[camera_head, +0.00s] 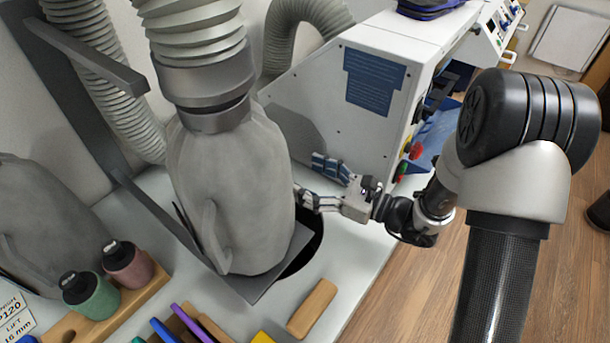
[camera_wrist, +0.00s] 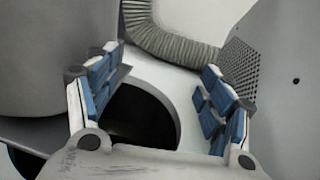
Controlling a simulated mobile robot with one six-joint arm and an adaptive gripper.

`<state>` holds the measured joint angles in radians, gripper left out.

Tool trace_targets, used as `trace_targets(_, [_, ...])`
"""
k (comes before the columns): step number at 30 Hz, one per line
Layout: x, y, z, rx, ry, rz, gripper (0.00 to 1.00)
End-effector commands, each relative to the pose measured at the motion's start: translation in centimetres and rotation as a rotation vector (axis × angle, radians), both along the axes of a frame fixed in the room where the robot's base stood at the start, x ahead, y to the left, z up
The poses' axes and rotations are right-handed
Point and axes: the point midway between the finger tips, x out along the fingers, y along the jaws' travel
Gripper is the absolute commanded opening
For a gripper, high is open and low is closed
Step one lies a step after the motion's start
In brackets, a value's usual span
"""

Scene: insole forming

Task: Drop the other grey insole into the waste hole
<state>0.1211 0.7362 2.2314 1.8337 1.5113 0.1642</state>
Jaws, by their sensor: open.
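The waste hole (camera_head: 312,240) is a dark round opening in the light worktop, partly hidden behind a grey bag and the plate under it. In the wrist view the black hole (camera_wrist: 140,115) shows between and below the fingers, nearer the left one. My gripper (camera_head: 311,182) is open at the hole's far edge, beside the bag. Its blue-padded fingers (camera_wrist: 160,68) stand wide apart with nothing between them. I cannot make out a grey insole in either view; the hole's inside is too dark to tell what is in it.
The tall grey bag (camera_head: 235,195) stands close left of my gripper. A white machine (camera_head: 335,110) stands behind and right. A wooden block (camera_head: 312,308), a green bottle (camera_head: 92,297) and a pink bottle (camera_head: 127,265) are at the front. Ribbed hoses (camera_wrist: 165,40) run behind.

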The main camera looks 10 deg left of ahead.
Motion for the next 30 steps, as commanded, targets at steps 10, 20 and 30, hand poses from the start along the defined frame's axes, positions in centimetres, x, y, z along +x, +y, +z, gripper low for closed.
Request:
trace_targets(10, [-2.7,-6.9,0.1,0.001,0.0,-0.007,0.74])
trace_targets(20, [-4.0,-9.7,0.1,0.0,0.0,-0.001,0.74])
trace_targets(30, [-4.0,-9.7,0.2,0.0,0.0,0.0,0.74])
